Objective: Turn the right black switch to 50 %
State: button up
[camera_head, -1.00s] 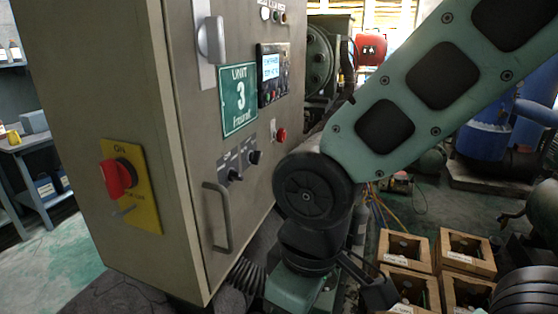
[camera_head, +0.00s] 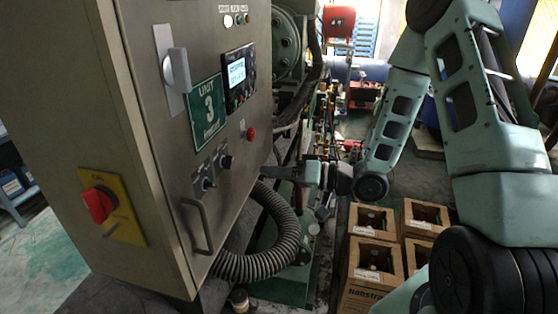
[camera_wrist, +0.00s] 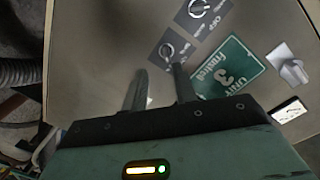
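The right black switch (camera_head: 226,162) is on the cabinet's front face, beyond and right of the left black switch (camera_head: 206,184). In the wrist view the picture is upside down. There the right switch (camera_wrist: 167,50) lies just past my fingertips, and the left switch (camera_wrist: 197,8) is at the top edge. My gripper (camera_head: 266,172) is in front of the panel, right of the right switch and apart from it. In the wrist view its two fingers (camera_wrist: 160,70) stand apart with nothing between them. The scale marks are too small to read.
The cabinet door (camera_head: 165,145) carries a red button (camera_head: 250,133), a display (camera_head: 236,73), a green sign (camera_head: 208,113), a grey latch (camera_head: 178,70) and a bar handle (camera_head: 198,225). A ribbed hose (camera_head: 275,255) curves below my gripper.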

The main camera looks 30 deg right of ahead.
jog(key=x, duration=0.8)
jog(key=shift+w+r+t+y, duration=0.15)
jog(key=shift+r+t+y, duration=0.15)
jog(key=shift+r, duration=0.4)
jog(key=shift+w+a, duration=0.1)
jog(key=shift+a, duration=0.1)
jog(key=shift+c, duration=1.2)
grip_shut()
jog(key=shift+b, duration=0.35)
jog(key=shift+f+n+b, duration=0.1)
jog(key=shift+n+b, duration=1.7)
jog(key=shift+b, duration=0.05)
jog(key=shift+d+n, duration=0.1)
jog(key=shift+n, duration=0.2)
